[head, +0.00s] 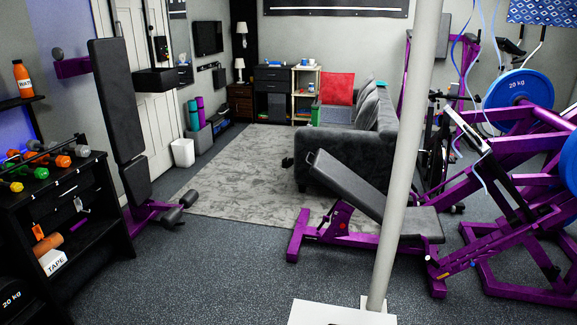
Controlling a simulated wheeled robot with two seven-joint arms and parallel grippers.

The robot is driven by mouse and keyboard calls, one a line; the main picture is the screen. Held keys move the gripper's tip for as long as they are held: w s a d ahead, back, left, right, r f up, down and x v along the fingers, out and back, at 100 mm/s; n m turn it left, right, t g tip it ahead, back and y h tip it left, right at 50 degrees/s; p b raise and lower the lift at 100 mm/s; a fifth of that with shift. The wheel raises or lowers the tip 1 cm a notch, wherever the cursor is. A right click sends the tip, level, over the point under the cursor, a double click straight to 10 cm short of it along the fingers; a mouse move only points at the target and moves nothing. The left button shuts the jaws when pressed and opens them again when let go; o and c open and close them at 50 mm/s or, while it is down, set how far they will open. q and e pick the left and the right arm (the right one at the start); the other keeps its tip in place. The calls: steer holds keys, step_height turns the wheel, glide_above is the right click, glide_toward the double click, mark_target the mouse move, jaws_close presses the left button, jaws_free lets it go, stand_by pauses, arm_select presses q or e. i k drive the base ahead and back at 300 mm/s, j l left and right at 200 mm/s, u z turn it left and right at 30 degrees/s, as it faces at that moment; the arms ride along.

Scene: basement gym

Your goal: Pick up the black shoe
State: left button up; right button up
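A small black object (287,161) lies on the floor at the left front corner of the dark grey sofa (322,165), at the edge of the grey rug (230,185). It may be the black shoe, but it is too small and dark to be sure. No other shoe is clearly visible. Neither of my grippers is in the head view.
A black and purple weight bench (375,205) stands in front of the sofa. A pale vertical pole (405,160) rises right of centre. A purple weight machine (500,190) fills the right side. A black shelf (60,215) stands at left. Floor at centre left is clear.

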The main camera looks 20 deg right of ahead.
mark_target(286, 163)
steer(key=i+j+u, duration=0.2)
steer(key=i+u, duration=0.15)
steer(key=i+j+u, duration=0.1)
steer(key=i+u, duration=0.6)
steer(key=i+z, duration=0.1)
steer(key=i, duration=0.8)
steer(key=i+z, duration=0.6)
steer(key=z, duration=0.15)
steer(key=i+z, duration=0.6)
steer(key=i, duration=0.25)
steer(key=i+z, duration=0.3)
steer(key=i, duration=1.7)
steer(key=i+j+z, duration=0.2)
steer(key=i, duration=1.2)
steer(key=i+u, duration=0.15)
steer(key=i, duration=0.85)
